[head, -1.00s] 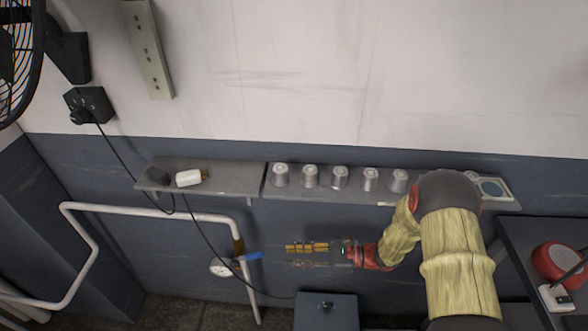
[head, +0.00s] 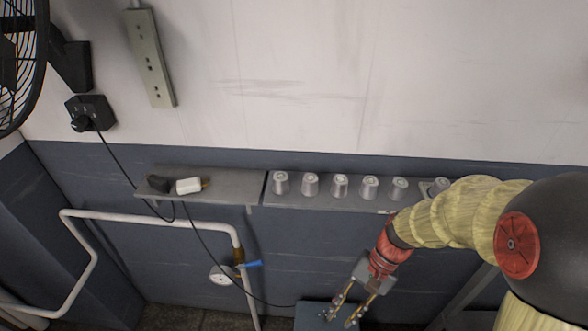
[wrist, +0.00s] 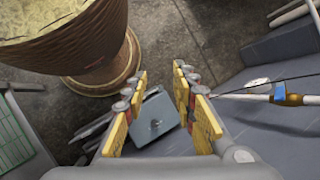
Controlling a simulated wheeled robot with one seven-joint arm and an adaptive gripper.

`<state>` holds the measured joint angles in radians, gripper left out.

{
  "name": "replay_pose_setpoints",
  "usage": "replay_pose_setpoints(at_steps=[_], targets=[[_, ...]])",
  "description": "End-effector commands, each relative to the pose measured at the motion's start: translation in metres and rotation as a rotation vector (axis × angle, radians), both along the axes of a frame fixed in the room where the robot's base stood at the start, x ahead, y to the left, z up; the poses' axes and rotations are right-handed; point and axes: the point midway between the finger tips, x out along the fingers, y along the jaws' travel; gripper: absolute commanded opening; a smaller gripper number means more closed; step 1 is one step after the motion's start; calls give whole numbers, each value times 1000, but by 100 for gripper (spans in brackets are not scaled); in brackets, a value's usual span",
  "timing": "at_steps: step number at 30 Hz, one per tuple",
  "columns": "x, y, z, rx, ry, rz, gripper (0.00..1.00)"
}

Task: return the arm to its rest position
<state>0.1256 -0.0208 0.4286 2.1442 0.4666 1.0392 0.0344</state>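My gripper (head: 340,316) points down at the lower right of the middle in the head view, in front of the wall and below the shelf. Its two fingers are spread apart in the wrist view (wrist: 160,78), with nothing held between them. My arm, in a yellow sleeve, bends in from the right side of the head view and covers the right end of the shelf. A blue-grey box (head: 309,314) lies below the fingertips; it also shows between the fingers in the wrist view (wrist: 155,115). I cannot tell the height between them.
Several metal cups (head: 340,186) stand upside down along the grey shelf (head: 325,202). A white bottle (head: 188,186) lies on the left shelf (head: 235,187). A white pipe (head: 150,218) with a gauge runs at left. A brown tub (wrist: 85,55) stands on the floor.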

Motion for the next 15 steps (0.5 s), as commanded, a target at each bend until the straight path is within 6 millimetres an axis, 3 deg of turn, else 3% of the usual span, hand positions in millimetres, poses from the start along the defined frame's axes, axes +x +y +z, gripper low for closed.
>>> replay_pose_setpoints(at_steps=[6, 15], targets=[[-7, -42, 62, -198, -293, 213, 27], [-21, -75, 150, -421, -647, 379, 27]])
